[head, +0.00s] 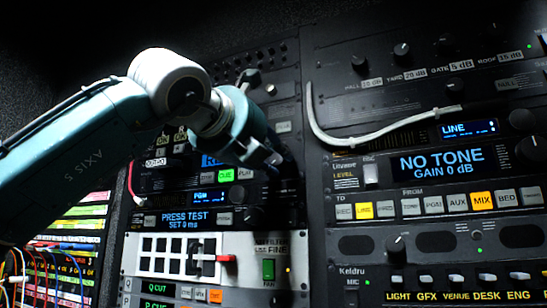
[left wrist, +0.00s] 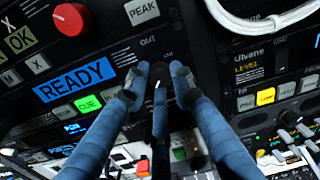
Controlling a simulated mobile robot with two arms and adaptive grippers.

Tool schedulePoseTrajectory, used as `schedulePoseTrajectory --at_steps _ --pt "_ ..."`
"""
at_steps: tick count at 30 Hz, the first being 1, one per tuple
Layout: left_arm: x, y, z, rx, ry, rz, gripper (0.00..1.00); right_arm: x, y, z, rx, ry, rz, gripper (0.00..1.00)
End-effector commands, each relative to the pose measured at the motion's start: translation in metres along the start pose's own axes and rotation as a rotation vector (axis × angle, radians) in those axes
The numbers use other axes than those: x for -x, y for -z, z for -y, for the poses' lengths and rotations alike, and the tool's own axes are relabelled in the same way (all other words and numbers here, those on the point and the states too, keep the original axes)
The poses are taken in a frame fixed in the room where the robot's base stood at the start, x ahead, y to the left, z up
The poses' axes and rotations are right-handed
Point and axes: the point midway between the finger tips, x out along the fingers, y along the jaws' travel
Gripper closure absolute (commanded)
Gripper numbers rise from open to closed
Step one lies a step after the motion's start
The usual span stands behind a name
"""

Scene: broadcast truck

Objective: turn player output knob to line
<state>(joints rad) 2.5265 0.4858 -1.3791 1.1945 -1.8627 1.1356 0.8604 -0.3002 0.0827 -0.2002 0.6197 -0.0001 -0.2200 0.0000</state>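The player is the dark rack unit with the blue READY display (left wrist: 75,80) and a lit green CUE button (left wrist: 88,103) in the left wrist view. In the head view its CUE button (head: 226,175) shows, but my arm covers much of its front. A dark knob with a white pointer mark (left wrist: 158,85) sits below the word OUT, between my fingers. My left gripper (left wrist: 160,72) has its fingers on both sides of this knob; whether they touch it is unclear. In the head view the left gripper (head: 266,155) is at the player's right end. The knob's labels are mostly hidden.
A white cable (head: 375,138) hangs over the right rack, close to the right of my gripper. A unit with a NO TONE display (head: 444,163) is there. Below the player are a PRESS TEST unit (head: 187,217) and a white panel (head: 250,248). Coloured patch leads (head: 65,265) are at lower left.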

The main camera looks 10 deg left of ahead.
Motion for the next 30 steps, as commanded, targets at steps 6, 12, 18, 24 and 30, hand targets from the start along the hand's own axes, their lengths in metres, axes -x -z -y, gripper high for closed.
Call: schedulePoseTrajectory --at_steps 6,12,18,24,30 --pt "-0.0001 0.0016 0.0009 -0.003 0.001 -0.004 1.0 -0.0001 0.0008 0.0 0.0 0.0 -0.001 1.0" --pt "-0.0004 0.0025 0.0009 -0.04 0.0 -0.007 1.0 -0.0002 0.0011 0.0004 -0.001 0.0 -0.002 1.0" --pt "-0.001 0.0032 0.0009 -0.148 0.001 -0.011 1.0 -0.0003 0.0016 0.0023 -0.002 0.002 -0.002 1.0" --pt "-0.001 0.0032 0.0009 -0.318 0.001 -0.018 1.0 0.001 0.0022 0.0044 -0.003 0.005 -0.003 1.0" --pt "-0.0013 0.0032 0.0008 -0.509 0.001 -0.025 1.0 0.0045 0.0026 0.0044 -0.003 0.005 -0.003 1.0"
